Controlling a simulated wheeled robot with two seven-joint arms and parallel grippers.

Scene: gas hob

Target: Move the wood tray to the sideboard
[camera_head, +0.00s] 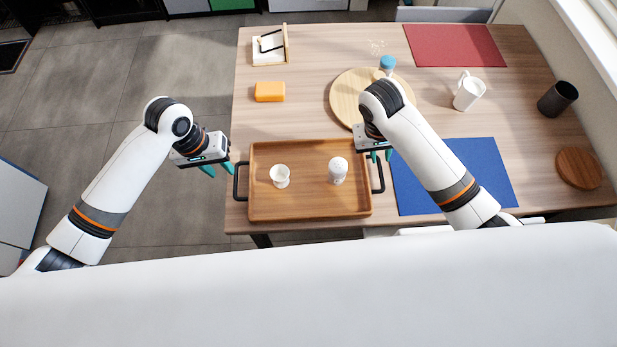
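The wood tray (308,202) lies on the wooden table near its front left edge, with a black handle at each short side. A white egg cup (280,177) and a white shaker (338,170) stand in it. My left gripper (219,172) is just left of the left handle (240,182), off the table's edge, with its teal fingers apart and empty. My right gripper (381,156) is above the right handle (378,178); its teal fingers are partly hidden by my arm, and its opening is hard to judge. The sideboard cannot be made out for certain.
A round wooden board (345,98) with a blue-capped jar (387,65) lies behind the tray. A blue mat (480,165) is to the right, a white jug (467,92) behind it. An orange block (270,92) sits back left. Open floor (110,90) lies left of the table.

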